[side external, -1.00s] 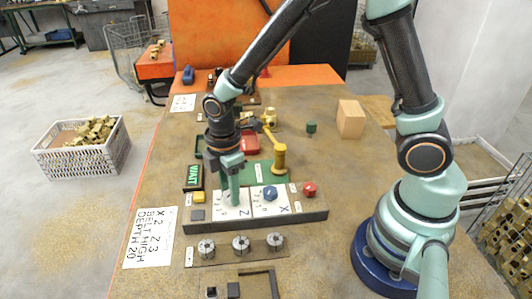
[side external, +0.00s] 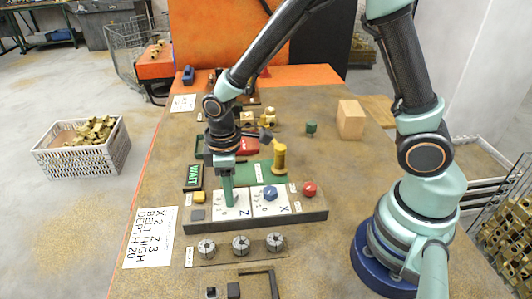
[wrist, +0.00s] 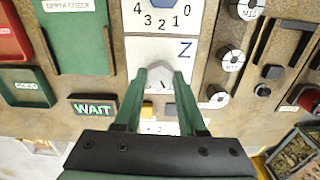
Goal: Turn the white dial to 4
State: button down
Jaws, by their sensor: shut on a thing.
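In the side view my gripper (side external: 228,200) stands over the Z plate (side external: 240,212) and hides the dial. Which digit the dial points at cannot be told.
A blue dial (side external: 270,194) sits on the neighbouring X plate, with a red button (side external: 310,189) beyond it. A lit WAIT sign (side external: 193,177) and a yellow button (side external: 199,197) stand to the left.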

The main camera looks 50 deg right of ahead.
jog(key=m, duration=0.4)
jog(key=shift+r+m, duration=0.1)
jog(key=shift+m, duration=0.2)
jog(key=m, duration=0.3)
jog(key=shift+m, duration=0.4)
jog(key=m, duration=0.4)
jog(key=shift+m, duration=2.1)
jog(key=shift+c, duration=2.4)
grip_release()
